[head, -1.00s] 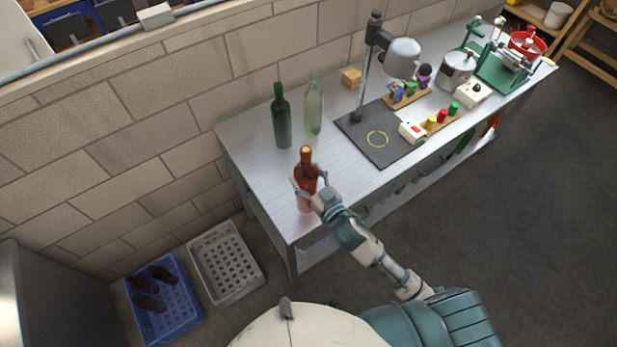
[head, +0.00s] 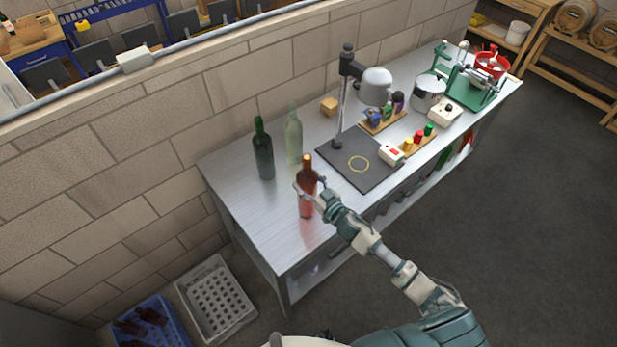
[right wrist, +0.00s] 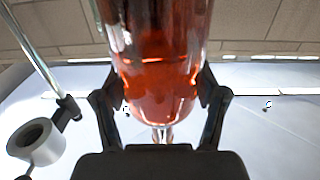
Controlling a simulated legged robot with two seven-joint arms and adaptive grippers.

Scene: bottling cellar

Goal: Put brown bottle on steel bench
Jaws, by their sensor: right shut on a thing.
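The brown bottle (head: 306,205) stands upright at the near left part of the steel bench (head: 240,205). My right gripper (head: 311,192) is shut on it. In the right wrist view the bottle (right wrist: 158,70) fills the middle, between the two dark fingers of the gripper (right wrist: 160,100). Whether its base rests on the bench or hangs just above it I cannot tell. My left gripper is not in view.
A dark green bottle (head: 263,155) and a pale clear bottle (head: 294,138) stand behind. A black mat (head: 350,172) with a lamp (head: 376,86) lies to the right. A grey crate (head: 215,300) and a blue crate (head: 165,330) with brown bottles are on the floor.

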